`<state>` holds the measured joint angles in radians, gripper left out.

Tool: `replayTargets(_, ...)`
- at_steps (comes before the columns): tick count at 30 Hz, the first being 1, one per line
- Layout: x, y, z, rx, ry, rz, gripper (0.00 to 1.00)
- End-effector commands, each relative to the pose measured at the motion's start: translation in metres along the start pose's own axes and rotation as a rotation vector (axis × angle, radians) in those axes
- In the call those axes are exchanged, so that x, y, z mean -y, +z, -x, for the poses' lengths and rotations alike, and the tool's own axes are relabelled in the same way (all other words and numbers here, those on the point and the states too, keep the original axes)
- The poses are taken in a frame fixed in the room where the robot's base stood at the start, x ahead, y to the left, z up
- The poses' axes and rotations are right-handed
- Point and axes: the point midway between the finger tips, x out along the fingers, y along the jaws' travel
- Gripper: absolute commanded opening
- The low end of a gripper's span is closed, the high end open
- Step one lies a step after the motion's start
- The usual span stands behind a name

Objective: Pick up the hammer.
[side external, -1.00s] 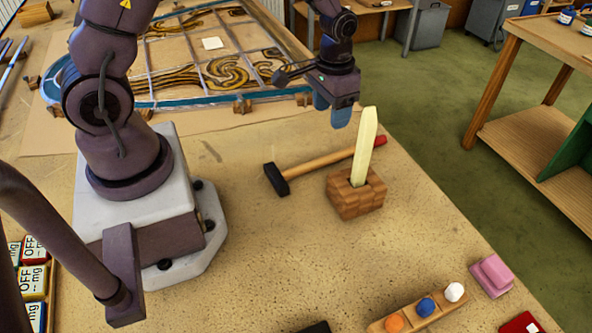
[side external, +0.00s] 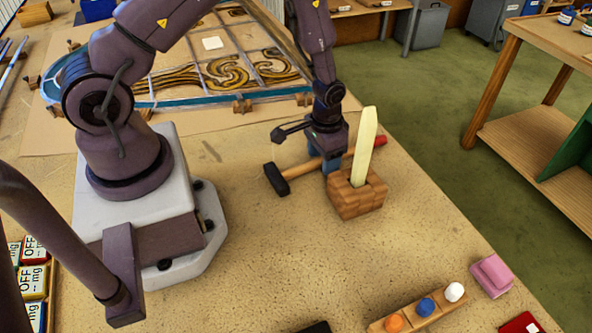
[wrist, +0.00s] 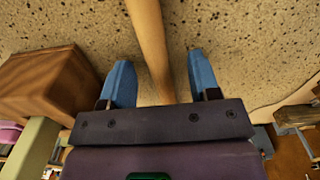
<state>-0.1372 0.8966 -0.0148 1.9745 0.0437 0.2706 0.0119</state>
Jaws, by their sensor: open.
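The hammer (side external: 295,172) lies on the table, its black head at the left and the red end of its handle at the right. My gripper (side external: 322,165) is low over the middle of the handle and hides part of it in the side view. In the wrist view, the wooden handle (wrist: 149,45) runs between the two blue fingers of my gripper (wrist: 160,82). The fingers are open, with a gap on each side of the handle. The hammer's head is out of the wrist view.
A wooden block (side external: 356,197) holding an upright pale-yellow piece (side external: 365,146) stands close beside my gripper; the block also shows in the wrist view (wrist: 50,85). The leaded panel (side external: 185,98) lies behind.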

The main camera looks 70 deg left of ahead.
Motion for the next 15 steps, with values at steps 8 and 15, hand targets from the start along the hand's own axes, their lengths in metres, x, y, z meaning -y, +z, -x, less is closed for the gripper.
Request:
replayTargets(8,0.0,-0.0002,0.0001,0.0,0.0,0.0,0.36)
replayTargets(15,-0.0001,-0.0003,0.0004,0.0,0.0,0.0,0.0)
